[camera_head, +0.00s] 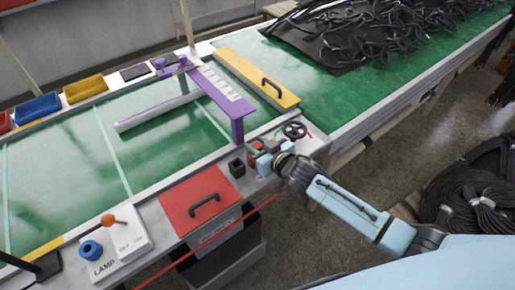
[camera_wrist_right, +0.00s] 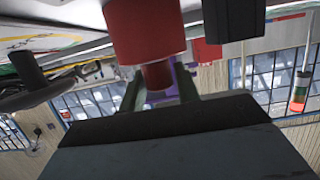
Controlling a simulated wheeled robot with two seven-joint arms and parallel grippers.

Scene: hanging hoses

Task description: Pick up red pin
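The red pin (camera_head: 254,148) is at the front edge of the workbench, partly hidden by my right gripper (camera_head: 262,157). In the right wrist view the red pin (camera_wrist_right: 146,28) is a wide red cylinder with a narrower end. The narrow end lies between the two fingers of my right gripper (camera_wrist_right: 160,90). Gaps show on both sides of it, so the gripper looks open around the pin, not closed on it. My left gripper is not in view.
A black block (camera_head: 237,167) stands left of my right gripper; a black handwheel (camera_head: 294,130) is just right. A purple frame (camera_head: 237,125) rises behind. A red panel with handle (camera_head: 200,197) lies left along the edge. Black hoses (camera_head: 390,35) lie at the back right.

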